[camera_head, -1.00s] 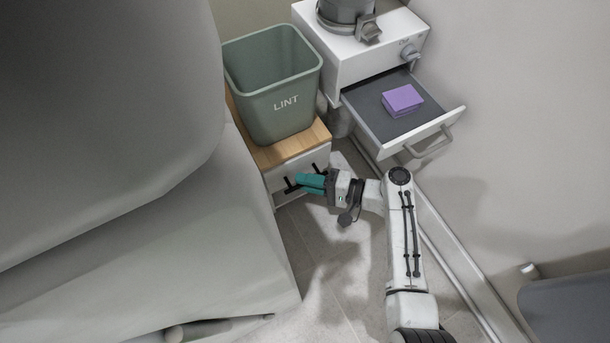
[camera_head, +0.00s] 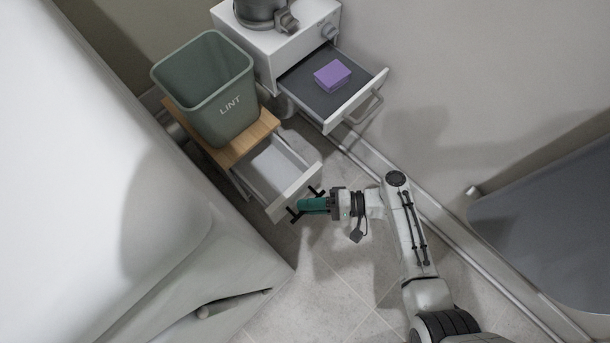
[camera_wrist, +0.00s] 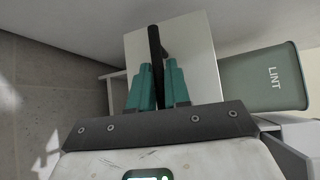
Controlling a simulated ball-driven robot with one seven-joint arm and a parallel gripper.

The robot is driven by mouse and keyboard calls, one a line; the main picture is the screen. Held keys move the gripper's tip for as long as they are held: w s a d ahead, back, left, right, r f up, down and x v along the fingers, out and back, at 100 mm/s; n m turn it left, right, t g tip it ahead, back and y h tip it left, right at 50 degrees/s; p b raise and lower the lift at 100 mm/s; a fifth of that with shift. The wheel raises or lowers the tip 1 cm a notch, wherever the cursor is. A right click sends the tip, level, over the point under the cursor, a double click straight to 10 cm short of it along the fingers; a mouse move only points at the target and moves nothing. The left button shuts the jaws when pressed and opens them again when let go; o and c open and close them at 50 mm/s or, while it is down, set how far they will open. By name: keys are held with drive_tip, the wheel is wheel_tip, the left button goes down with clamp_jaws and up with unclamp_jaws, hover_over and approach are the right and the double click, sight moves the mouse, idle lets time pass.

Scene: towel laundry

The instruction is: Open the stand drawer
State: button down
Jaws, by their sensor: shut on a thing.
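The stand (camera_head: 250,139) has a wooden top and a white drawer (camera_head: 289,191) that is pulled well out, with its inside showing and looking empty. The drawer's black bar handle (camera_head: 293,214) is on its front. My gripper (camera_head: 303,206), with teal fingers, is at this handle. In the wrist view my gripper (camera_wrist: 159,75) has its fingers on either side of the black handle (camera_wrist: 155,45), against the white drawer front (camera_wrist: 196,50). The gripper is shut on the handle, and the fingers partly hide it in the head view.
A green LINT bin (camera_head: 206,92) stands on the stand. Behind it, a white cabinet (camera_head: 287,40) has an open drawer holding a purple block (camera_head: 332,75). A big pale rounded body (camera_head: 110,200) fills the left. Tiled floor (camera_head: 330,290) lies clear in front.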

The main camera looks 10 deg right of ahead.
drive_tip(key=c, duration=1.2)
unclamp_jaws()
drive_tip(key=shift+d, duration=0.2)
drive_tip(key=shift+p+v, duration=0.8)
drive_tip(key=shift+v, duration=4.5)
